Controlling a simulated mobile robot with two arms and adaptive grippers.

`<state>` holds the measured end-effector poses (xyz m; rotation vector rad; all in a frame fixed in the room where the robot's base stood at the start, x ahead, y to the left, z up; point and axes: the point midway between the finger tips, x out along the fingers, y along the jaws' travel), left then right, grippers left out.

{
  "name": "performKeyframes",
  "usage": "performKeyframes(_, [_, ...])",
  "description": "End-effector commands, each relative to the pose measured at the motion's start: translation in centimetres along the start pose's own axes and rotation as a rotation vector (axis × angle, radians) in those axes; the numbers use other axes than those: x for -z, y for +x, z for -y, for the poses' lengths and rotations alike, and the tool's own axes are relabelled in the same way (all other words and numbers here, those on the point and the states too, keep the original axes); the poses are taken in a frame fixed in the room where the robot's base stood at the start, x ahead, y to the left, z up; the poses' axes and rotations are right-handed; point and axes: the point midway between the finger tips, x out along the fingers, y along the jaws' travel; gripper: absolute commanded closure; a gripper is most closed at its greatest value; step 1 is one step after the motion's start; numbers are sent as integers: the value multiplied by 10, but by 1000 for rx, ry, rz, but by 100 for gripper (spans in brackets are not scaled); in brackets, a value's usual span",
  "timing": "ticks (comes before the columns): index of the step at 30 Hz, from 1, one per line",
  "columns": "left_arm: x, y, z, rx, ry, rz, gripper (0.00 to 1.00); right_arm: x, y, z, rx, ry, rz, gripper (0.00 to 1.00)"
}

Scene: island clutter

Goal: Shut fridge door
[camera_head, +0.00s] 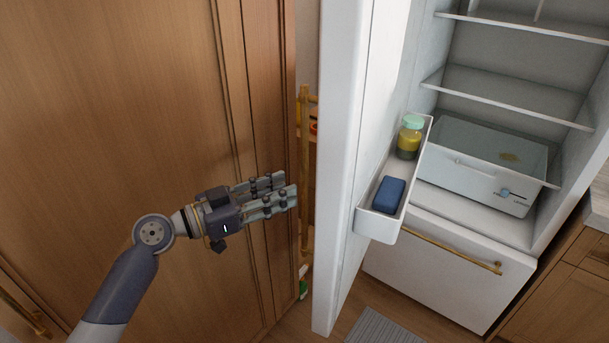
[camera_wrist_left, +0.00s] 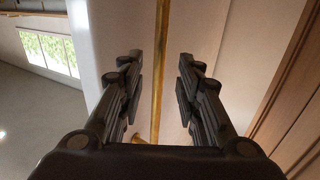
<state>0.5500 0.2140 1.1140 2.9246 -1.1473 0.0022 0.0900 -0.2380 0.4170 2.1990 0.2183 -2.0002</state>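The white fridge door (camera_head: 340,150) stands open, with its inner side and a door bin (camera_head: 380,226) facing right. A long vertical brass handle (camera_head: 304,165) runs along its outer side. My left gripper (camera_head: 293,190) is just left of the handle, with its fingers pointing at it. In the left wrist view, the gripper (camera_wrist_left: 160,65) is open, and the brass handle (camera_wrist_left: 160,40) appears in the gap between the fingers; I cannot tell whether it is between the tips or beyond them. My right gripper is not in view.
The open fridge has shelves (camera_head: 510,95) and a clear drawer (camera_head: 475,180). The door bin holds a blue item (camera_head: 388,195) and a yellow jar with a green lid (camera_head: 410,137). A tall wooden cabinet (camera_head: 130,110) stands at left. A lower white drawer (camera_head: 440,270) is shut.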

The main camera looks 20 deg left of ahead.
Motion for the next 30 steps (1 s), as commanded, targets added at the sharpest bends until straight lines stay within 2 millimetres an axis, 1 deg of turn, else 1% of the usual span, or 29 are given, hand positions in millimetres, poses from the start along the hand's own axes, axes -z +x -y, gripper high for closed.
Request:
performKeyframes(1, [7, 11, -1, -3, -2, -3, 68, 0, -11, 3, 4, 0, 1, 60])
performKeyframes(3, [7, 24, 0, -1, -4, -3, 68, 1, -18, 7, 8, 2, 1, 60])
performKeyframes(6, [6, 41, 0, 0, -2, -2, 68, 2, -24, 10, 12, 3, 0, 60])
performKeyframes(9, [3, 53, 1, 2, -3, -1, 68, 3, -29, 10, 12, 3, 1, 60])
performKeyframes(14, [0, 62, 0, 0, -2, 1, 68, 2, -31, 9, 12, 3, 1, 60])
performKeyframes(22, [-1, 63, 0, 1, -1, 1, 68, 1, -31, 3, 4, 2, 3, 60])
performKeyframes(23, [-1, 63, 0, 1, -1, 1, 72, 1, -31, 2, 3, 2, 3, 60])
performKeyframes(24, [-1, 63, 0, 1, -1, 1, 82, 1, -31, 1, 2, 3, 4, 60])
performKeyframes(26, [-1, 63, 0, 1, -1, 1, 95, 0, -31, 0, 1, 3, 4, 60])
performKeyframes(27, [0, 63, 0, 1, -1, 1, 100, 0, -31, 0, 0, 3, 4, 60])
performKeyframes(30, [0, 63, 0, 1, -1, 1, 100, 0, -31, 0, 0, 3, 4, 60])
